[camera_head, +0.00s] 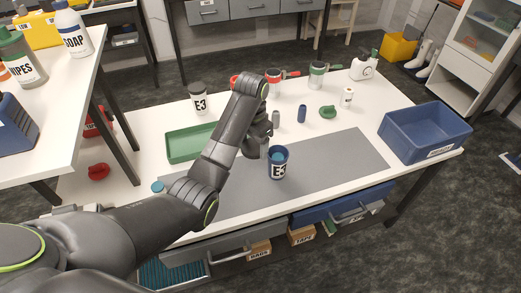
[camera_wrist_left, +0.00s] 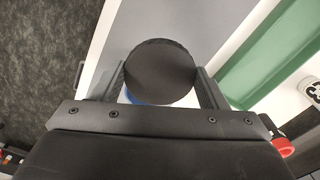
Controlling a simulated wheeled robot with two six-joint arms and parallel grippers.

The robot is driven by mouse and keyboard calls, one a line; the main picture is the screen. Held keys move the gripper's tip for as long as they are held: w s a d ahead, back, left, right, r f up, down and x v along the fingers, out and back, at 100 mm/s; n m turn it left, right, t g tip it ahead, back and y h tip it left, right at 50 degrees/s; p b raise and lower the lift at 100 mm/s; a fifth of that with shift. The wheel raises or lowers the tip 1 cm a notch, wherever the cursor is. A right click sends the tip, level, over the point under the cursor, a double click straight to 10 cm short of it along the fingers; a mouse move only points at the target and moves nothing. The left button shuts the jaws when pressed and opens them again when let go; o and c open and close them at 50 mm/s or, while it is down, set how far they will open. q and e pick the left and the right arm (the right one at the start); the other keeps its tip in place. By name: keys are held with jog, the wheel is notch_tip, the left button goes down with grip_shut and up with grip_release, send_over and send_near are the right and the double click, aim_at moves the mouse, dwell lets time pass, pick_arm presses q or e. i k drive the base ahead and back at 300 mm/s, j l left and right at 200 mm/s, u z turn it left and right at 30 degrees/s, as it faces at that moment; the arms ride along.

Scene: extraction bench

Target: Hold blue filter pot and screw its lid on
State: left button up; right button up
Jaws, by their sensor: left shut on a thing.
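The blue filter pot (camera_head: 278,172), with a white E3 label, is upright at the grey mat's middle in the head view. In the left wrist view a dark round face (camera_wrist_left: 160,75) sits between the two fingers. I cannot tell whether the pot clears the mat. A small blue round thing (camera_head: 158,187), perhaps the lid, lies at the mat's left end; a blue edge shows below the dark face in the wrist view. My right gripper is out of view.
A green tray (camera_head: 178,158) lies behind the mat. A dark-lidded E3 jar (camera_head: 198,103), a blue cylinder (camera_head: 301,114) and several bottles stand at the back. A blue crate (camera_head: 455,139) is at the right. The grey mat (camera_head: 340,165) is clear right of the pot.

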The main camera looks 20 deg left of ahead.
aim_at(277, 169)
jog(key=i+l+u, duration=0.15)
jog(key=l+u, duration=1)
jog(key=l, duration=0.2)
jog(key=i, duration=0.05)
